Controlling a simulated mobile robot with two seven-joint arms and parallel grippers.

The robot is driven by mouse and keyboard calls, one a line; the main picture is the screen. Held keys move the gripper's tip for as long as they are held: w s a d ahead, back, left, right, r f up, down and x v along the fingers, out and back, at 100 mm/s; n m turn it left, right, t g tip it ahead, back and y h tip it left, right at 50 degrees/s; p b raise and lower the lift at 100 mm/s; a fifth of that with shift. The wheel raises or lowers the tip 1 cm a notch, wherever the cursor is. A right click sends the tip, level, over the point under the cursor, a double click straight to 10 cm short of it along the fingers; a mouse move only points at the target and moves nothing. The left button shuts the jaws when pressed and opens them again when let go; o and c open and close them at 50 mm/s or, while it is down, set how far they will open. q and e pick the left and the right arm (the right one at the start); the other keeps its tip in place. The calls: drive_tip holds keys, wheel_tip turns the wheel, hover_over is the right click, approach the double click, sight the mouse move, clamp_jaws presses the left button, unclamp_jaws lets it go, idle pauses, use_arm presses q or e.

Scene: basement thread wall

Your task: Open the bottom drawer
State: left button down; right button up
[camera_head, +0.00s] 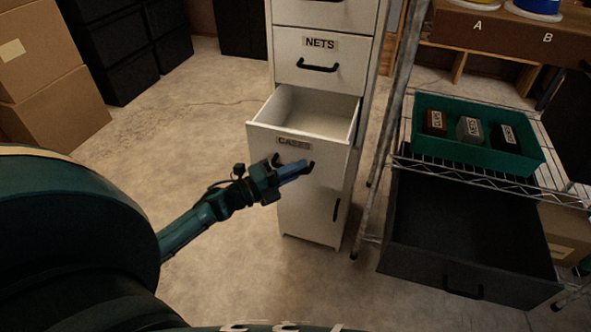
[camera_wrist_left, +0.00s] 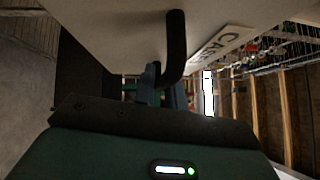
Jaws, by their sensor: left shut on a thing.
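The white cabinet (camera_head: 320,212) stands in the middle of the head view. In the left wrist view my left gripper's fingers (camera_wrist_left: 160,92) meet the lower end of the handle, beside the label. The fingers and hand hide part of the handle in the head view. My right gripper is in neither view.
The NETS drawer (camera_head: 324,63) above is shut. A lower panel with an upright handle (camera_head: 336,209) is below. To the right, a wire shelf bears a green tray (camera_head: 478,161) of labelled blocks, above an open dark drawer (camera_head: 462,268). Cardboard boxes (camera_head: 55,120) stand left; floor between is clear.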

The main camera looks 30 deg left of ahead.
use_arm(q)
drive_tip(key=c, duration=1.5)
unclamp_jaws()
drive_tip(key=shift+r, duration=0.1)
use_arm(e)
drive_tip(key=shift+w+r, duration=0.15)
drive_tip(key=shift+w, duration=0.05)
use_arm(q)
drive_tip(key=shift+s, duration=0.1)
drive_tip(key=shift+s+a, duration=0.2)
drive_tip(key=shift+s, duration=0.05)
drive_tip(key=v, duration=1.2)
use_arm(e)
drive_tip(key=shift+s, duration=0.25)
use_arm(q)
drive_tip(key=shift+s, duration=0.15)
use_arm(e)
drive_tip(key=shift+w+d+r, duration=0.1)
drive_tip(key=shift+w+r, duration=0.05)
